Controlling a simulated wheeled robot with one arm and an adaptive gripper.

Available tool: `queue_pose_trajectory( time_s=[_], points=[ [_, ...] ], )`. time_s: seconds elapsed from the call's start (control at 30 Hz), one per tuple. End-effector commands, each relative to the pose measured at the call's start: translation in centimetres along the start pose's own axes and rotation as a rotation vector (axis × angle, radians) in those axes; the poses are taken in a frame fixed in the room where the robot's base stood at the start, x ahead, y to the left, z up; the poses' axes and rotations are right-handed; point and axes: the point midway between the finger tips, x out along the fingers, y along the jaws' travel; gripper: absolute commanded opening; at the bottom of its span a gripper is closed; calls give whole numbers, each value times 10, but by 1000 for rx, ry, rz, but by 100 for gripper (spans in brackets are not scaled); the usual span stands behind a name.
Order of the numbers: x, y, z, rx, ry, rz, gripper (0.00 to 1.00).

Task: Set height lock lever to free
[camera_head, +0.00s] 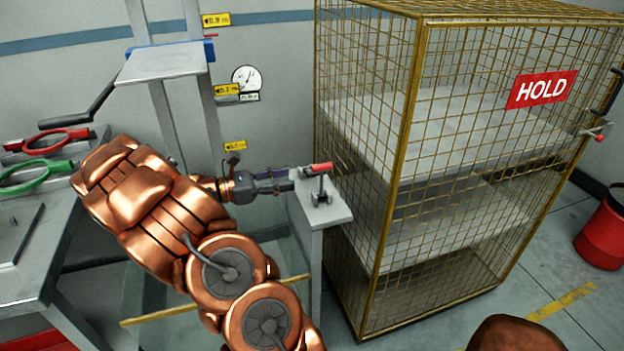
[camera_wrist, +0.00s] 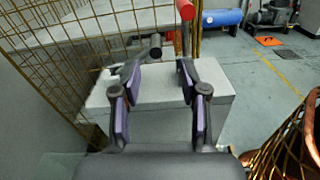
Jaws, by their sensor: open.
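A lever with a red grip (camera_head: 319,168) stands on a small grey pedestal (camera_head: 338,214) beside the wire cage. In the wrist view its red end (camera_wrist: 186,10) shows at the top, above the right finger; the fingers hide part of the fittings below. My gripper (camera_head: 284,180) is open and empty, with its fingers pointing at the lever from the left in the head view. In the wrist view my gripper (camera_wrist: 160,72) has its two fingers spread over the pedestal top (camera_wrist: 165,88). I cannot tell whether a finger touches the lever.
A wire cage (camera_head: 410,150) with shelves and a red HOLD sign (camera_head: 542,90) stands right of the pedestal. A grey lift platform (camera_head: 162,64) with yellow height tags is behind my arm. A bench (camera_head: 40,250) with red and green rings is left. A red bin (camera_head: 603,235) stands far right.

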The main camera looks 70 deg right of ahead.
Motion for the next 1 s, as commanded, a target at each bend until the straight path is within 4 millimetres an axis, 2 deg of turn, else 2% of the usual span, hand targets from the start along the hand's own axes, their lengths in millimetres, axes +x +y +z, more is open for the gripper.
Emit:
queue_pose_trajectory(
  time_s=[0.23,0.5,0.7,1.0],
  points=[
    [14,6,-4,-20,-19,9,43],
    [53,5,-3,-21,-20,6,43],
    [74,6,-4,-20,-17,9,43],
    [80,6,-4,-18,-16,10,43]
  ],
)
